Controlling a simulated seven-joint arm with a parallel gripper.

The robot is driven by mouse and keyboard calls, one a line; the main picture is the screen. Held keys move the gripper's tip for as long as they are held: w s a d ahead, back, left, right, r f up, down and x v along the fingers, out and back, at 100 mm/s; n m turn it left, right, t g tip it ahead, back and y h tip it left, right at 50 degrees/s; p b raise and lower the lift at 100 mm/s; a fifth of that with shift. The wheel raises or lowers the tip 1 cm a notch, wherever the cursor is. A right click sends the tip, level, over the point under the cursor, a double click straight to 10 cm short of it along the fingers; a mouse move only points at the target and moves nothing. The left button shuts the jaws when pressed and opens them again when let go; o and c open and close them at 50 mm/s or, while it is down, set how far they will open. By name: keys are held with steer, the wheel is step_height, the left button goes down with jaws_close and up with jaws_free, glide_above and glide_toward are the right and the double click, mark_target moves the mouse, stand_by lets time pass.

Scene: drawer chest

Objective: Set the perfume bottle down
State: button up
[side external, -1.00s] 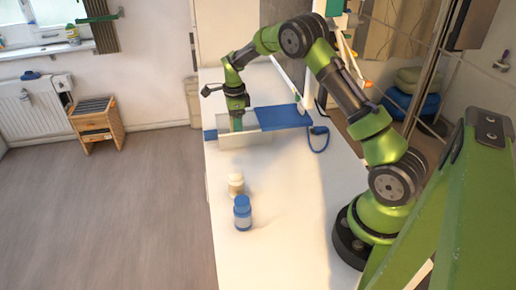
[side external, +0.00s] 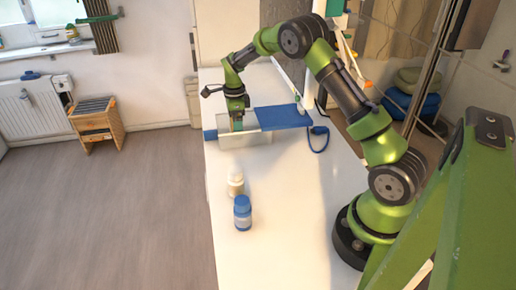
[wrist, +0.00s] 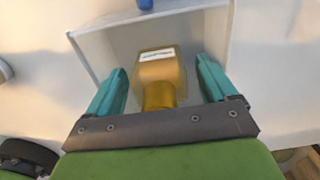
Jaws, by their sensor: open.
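The perfume bottle (wrist: 160,70) is amber with a gold neck and a pale label. In the wrist view it is inside an open white drawer (wrist: 97,52). My gripper (wrist: 165,78) has its teal fingers on either side of the bottle, with a visible gap at each side, so it is open. In the side view my gripper (side external: 237,124) reaches down into the drawer (side external: 256,138) in front of the blue-topped chest (side external: 283,117). The bottle is hidden there. Whether it touches the drawer floor is hard to tell.
A white bottle (side external: 235,184) and a blue bottle (side external: 242,213) stand on the white table (side external: 290,220) nearer the camera. A blue loop (side external: 319,139) is at the chest's right. The table's middle is clear.

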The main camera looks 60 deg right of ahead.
step_height(320, 180, up, 12)
steer(key=shift+f, duration=0.25)
steer(key=s+a+r+n+t+y, duration=0.1)
steer(key=s+a+r+n+t, duration=0.2)
steer(key=s+a+r+n, duration=0.75)
steer(key=s+a+n+t, duration=0.2)
steer(key=s+a+n, duration=0.2)
steer(key=s+n, duration=0.2)
steer(key=s+a+n+t+y, duration=0.1)
steer(key=s+a+n, duration=0.3)
steer(key=s, duration=0.5)
steer(key=shift+s+a+f+n+t, duration=0.25)
steer(key=shift+n+t, duration=0.35)
steer(key=shift+n, duration=0.65)
steer(key=shift+w+r, duration=0.1)
